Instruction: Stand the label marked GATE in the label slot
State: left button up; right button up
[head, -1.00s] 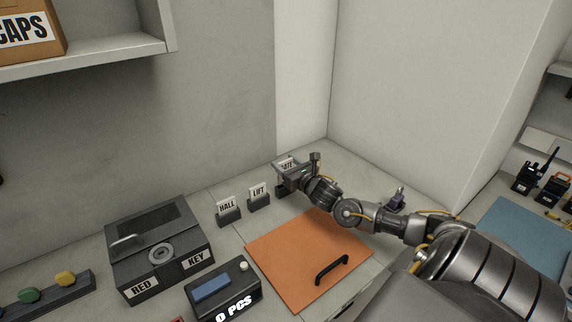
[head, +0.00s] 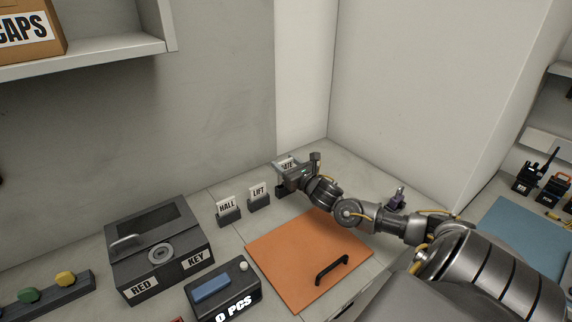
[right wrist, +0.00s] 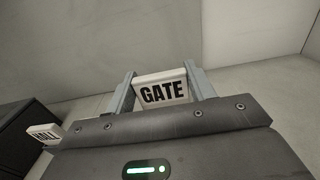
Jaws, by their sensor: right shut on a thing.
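The white label marked GATE (right wrist: 162,90) is between the two fingers of my right gripper (right wrist: 161,87) in the right wrist view, with its lettering upright. In the head view my right gripper (head: 284,172) is shut on the GATE label (head: 288,164), at the back of the counter to the right of the LIFT label (head: 259,191). The slot under the GATE label is hidden by the gripper, so I cannot tell whether the label touches it. My left gripper is not in view.
The HALL label (head: 226,204) and LIFT label stand in dark holders. An orange mat (head: 290,245) with a black handle lies in front. A dark box marked RED and KEY (head: 160,245) stands left, beside a counter device reading PCS (head: 224,293). Walls close off the back.

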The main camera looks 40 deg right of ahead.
jog(key=shift+f+b, duration=2.1)
jog(key=shift+f, duration=0.45)
jog(key=o, duration=1)
jog(key=shift+o, duration=0.2)
jog(key=shift+s, duration=0.25)
jog(key=s, duration=0.3)
jog(key=s+b, duration=0.1)
jog(key=s, duration=0.2)
jog(key=s+a+b, duration=0.1)
jog(key=s, duration=0.2)
jog(key=shift+s+a, duration=0.1)
jog(key=shift+s, duration=0.55)
